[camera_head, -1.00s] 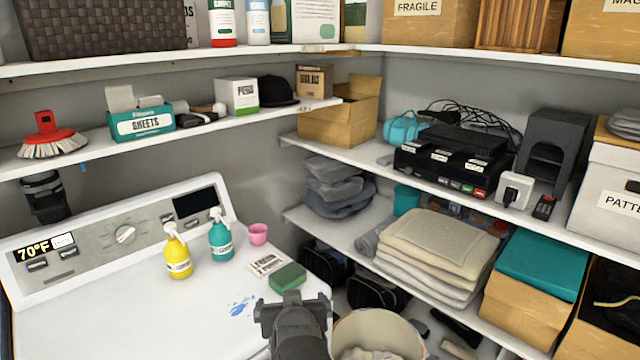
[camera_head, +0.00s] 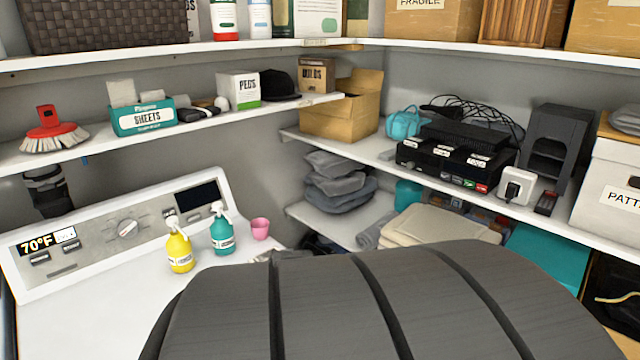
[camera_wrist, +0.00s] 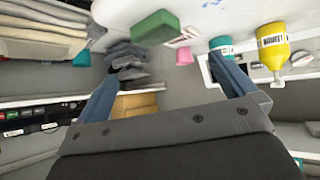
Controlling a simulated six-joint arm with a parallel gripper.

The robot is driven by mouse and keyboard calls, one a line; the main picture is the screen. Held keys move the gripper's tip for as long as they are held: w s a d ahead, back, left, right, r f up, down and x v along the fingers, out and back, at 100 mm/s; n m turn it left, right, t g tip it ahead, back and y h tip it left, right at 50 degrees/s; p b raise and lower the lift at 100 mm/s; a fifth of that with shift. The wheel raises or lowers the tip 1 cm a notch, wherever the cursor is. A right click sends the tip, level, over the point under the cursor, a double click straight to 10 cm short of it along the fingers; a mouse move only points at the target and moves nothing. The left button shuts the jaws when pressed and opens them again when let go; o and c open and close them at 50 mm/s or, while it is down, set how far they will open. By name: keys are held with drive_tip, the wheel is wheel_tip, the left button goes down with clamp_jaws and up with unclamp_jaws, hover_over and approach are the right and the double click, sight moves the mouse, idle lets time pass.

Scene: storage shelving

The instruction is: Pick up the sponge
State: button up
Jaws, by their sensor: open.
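The green sponge (camera_wrist: 157,27) lies on the white machine top, near the top middle of the wrist view. In the head view it is hidden behind my dark arm. My gripper (camera_wrist: 168,62) is open and empty, with its two fingers spread wide. The sponge shows beyond the fingertips, between their lines and apart from them. My gripper's fingers cannot be seen in the head view.
A yellow bottle (camera_head: 180,252), a teal bottle (camera_head: 222,234) and a pink cup (camera_head: 260,229) stand on the washing machine (camera_head: 75,315). Folded grey cloths (camera_head: 338,188) and a dark device (camera_head: 455,155) sit on shelves at the right.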

drive_tip(key=w+a+r+n+g+h, duration=0.2)
drive_tip(key=w+r+n+g, duration=0.3)
drive_tip(key=w+r+g, duration=0.45)
drive_tip(key=f, duration=0.4)
drive_tip(key=w+f, duration=0.1)
drive_tip(key=f, duration=0.3)
drive_tip(key=w+f, duration=0.1)
drive_tip(key=f, duration=0.4)
drive_tip(key=shift+d, duration=0.15)
drive_tip(key=shift+w+d+f, duration=0.1)
drive_tip(key=shift+f, duration=1.35)
drive_tip(key=shift+w+d+f, duration=0.1)
drive_tip(key=shift+f, duration=1.3)
drive_tip(key=c, duration=0.9)
